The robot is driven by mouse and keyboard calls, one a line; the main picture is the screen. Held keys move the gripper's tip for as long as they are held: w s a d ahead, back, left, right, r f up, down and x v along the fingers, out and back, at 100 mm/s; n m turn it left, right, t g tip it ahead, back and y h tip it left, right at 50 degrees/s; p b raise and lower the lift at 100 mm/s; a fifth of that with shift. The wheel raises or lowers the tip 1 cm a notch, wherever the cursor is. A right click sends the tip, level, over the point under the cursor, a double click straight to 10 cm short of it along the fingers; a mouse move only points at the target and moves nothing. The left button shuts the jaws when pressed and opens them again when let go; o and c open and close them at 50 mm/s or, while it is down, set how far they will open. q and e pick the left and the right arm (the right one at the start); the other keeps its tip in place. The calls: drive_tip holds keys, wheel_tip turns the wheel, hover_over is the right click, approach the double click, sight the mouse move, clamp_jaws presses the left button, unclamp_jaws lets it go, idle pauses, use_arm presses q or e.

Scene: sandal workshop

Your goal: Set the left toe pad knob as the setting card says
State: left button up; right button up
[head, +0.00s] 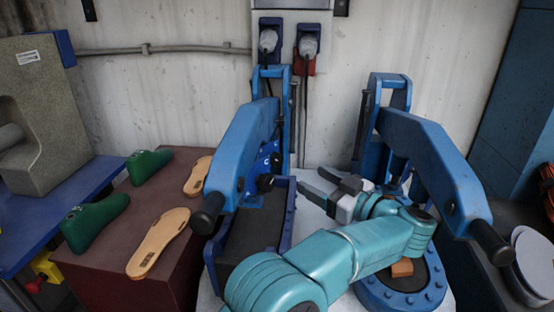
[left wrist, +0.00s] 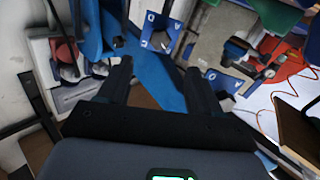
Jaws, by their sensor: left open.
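Two black knobs sit on a blue dial plate on the left blue press: a lower one (head: 265,183) and an upper one (head: 275,160). I cannot tell which is the left toe pad knob, and their settings are too small to read. The left wrist view shows two blue dial plates with white marks, an upper one (left wrist: 160,32) and a lower one (left wrist: 228,82). My left gripper (head: 312,181) is open and empty, to the right of the knobs and apart from them. Its two dark fingers point at the press in the left wrist view (left wrist: 158,70). I cannot make out a setting card.
Black-ended levers of the left press (head: 208,214) and the right press (head: 490,243) reach forward. My teal arm crosses between them. Green lasts (head: 95,222) and tan soles (head: 158,243) lie on a brown block at left.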

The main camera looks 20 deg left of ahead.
sight(279, 162)
use_arm(q)
drive_tip(key=x, duration=1.3)
drive_tip(key=shift+a, duration=0.1)
drive_tip(key=shift+f, duration=0.1)
drive_tip(key=c, duration=1)
